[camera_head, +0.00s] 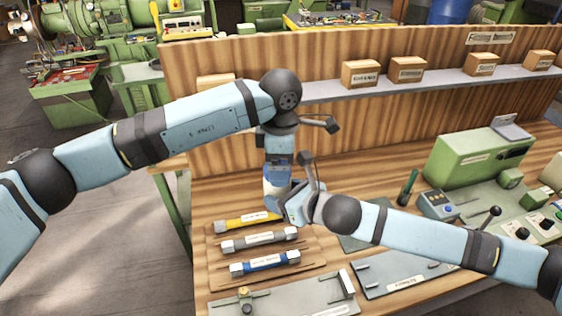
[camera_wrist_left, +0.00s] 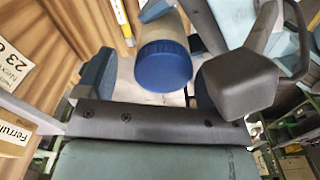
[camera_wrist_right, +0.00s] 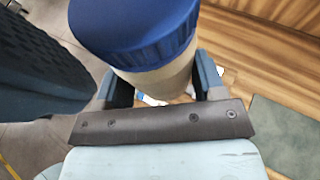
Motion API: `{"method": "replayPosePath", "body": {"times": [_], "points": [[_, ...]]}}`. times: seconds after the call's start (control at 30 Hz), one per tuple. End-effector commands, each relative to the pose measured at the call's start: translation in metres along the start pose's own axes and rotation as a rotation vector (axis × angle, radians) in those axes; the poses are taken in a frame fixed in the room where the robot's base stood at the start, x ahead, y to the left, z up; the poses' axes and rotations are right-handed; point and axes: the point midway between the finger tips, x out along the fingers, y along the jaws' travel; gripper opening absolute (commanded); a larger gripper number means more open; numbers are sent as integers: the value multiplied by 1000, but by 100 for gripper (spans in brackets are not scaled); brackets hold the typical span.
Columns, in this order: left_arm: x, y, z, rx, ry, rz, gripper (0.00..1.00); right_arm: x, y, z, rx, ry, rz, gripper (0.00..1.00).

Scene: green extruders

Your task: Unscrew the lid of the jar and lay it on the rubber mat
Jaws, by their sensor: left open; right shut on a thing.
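The jar (camera_wrist_right: 155,82) has a beige body and a blue ribbed lid (camera_wrist_right: 132,28). The lid is on the jar in both wrist views. My right gripper (camera_head: 294,203) is shut on the jar body below the lid, with a finger on each side. My left gripper (camera_head: 278,165) is open above the jar, pointing down. In the left wrist view the lid (camera_wrist_left: 163,66) lies between its spread fingers, with gaps on both sides. In the head view the grippers mostly hide the jar. The rubber mat seems to be the dark green sheet (camera_head: 362,240) on the bench, partly covered by my right arm.
A wooden rack (camera_head: 222,276) with several labelled cylinders lies in front of the grippers. A grey plate (camera_head: 400,277) with rods lies front right. A green machine (camera_head: 470,158) and a control box (camera_head: 437,206) stand right. A wooden back panel (camera_head: 220,150) bounds the bench.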

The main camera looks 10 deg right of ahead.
Motion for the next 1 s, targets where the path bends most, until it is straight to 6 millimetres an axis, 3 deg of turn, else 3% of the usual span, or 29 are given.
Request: {"method": "replayPosePath", "body": {"times": [0.3,0.33,0.47,0.8,1.0], "points": [[-38,0,0,-1,2,2,87,0,-1,1,0,-2,-3,0],[-40,0,0,0,1,1,82,0,-2,1,0,-2,-3,0],[-44,0,-1,41,2,1,82,0,-2,1,0,-1,-3,0],[-68,-2,-4,579,5,5,82,0,-2,1,0,-1,-3,0],[-76,-3,-6,815,3,0,82,0,-2,1,0,-1,-4,0]]}}
